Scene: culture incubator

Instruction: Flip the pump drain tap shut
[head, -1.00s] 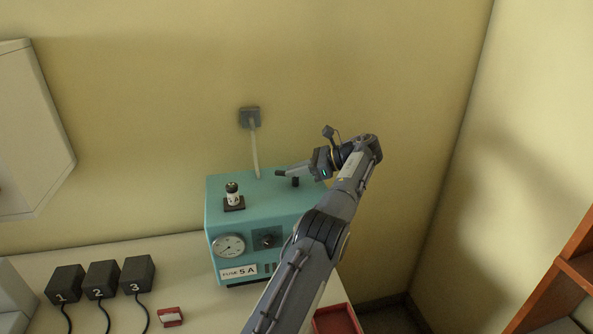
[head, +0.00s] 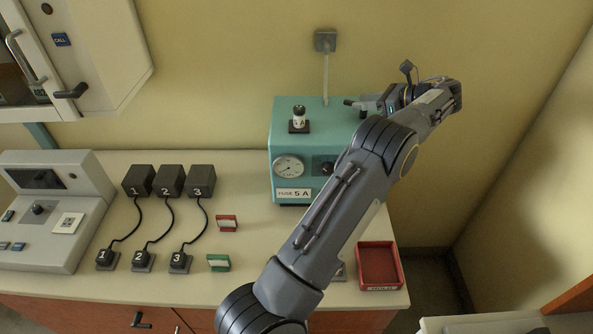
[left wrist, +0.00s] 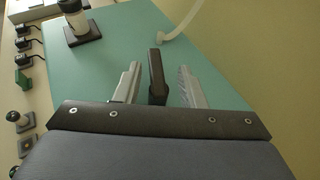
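The teal pump box (head: 285,148) stands on the bench against the back wall, with a round gauge (head: 289,167) and a fuse label on its front. My left gripper (head: 362,103) is over the top of the box, its arm crossing the front right of the box. In the left wrist view a dark lever (left wrist: 157,76), apparently the tap, stands between the two open fingers of my left gripper (left wrist: 158,88). A gap shows on each side of it. My right gripper is out of view.
A black-and-white fuse holder (head: 299,119) stands on the box's top left. A pale hose (head: 326,78) runs up to a wall fitting. Several dark blocks and plugs, a red clip (head: 227,223), a green clip (head: 218,262) and a red tray (head: 380,245) are on the bench.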

